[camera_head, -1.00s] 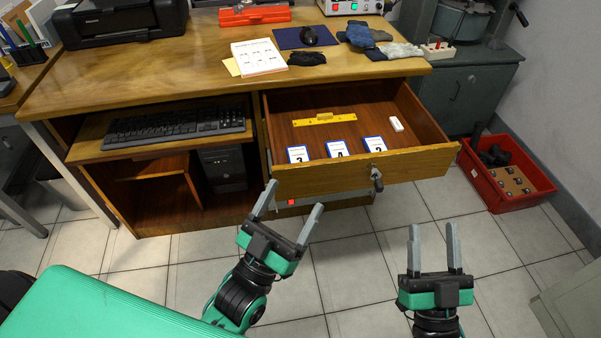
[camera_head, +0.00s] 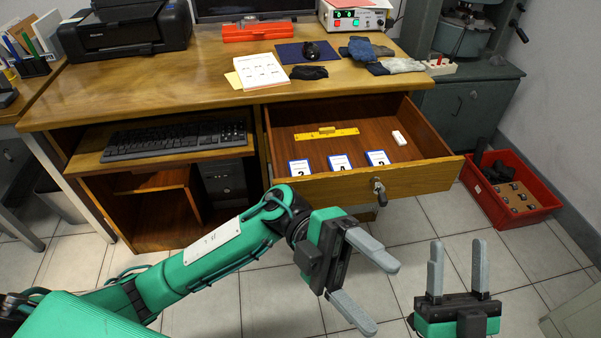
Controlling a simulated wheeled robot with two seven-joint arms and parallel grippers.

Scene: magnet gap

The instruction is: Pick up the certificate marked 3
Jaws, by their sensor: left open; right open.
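Three white cards with blue edges lie in a row at the front of the open drawer (camera_head: 365,110). The left card (camera_head: 300,168) seems to read 3, the middle card (camera_head: 340,163) seems to read 4, and the right card (camera_head: 377,158) seems to read 2; the print is small. My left gripper (camera_head: 383,296) is open and empty, in front of and below the drawer front, with its fingers pointing right. My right gripper (camera_head: 458,245) is open and empty, right of the left one, with its fingers pointing up in the picture. Neither touches a card.
The drawer also holds a yellow ruler (camera_head: 327,134) and a white block (camera_head: 399,138). A key ring (camera_head: 380,192) hangs from the drawer front. A red crate (camera_head: 510,188) stands on the floor at right. The desktop (camera_head: 190,75) is above and behind the drawer.

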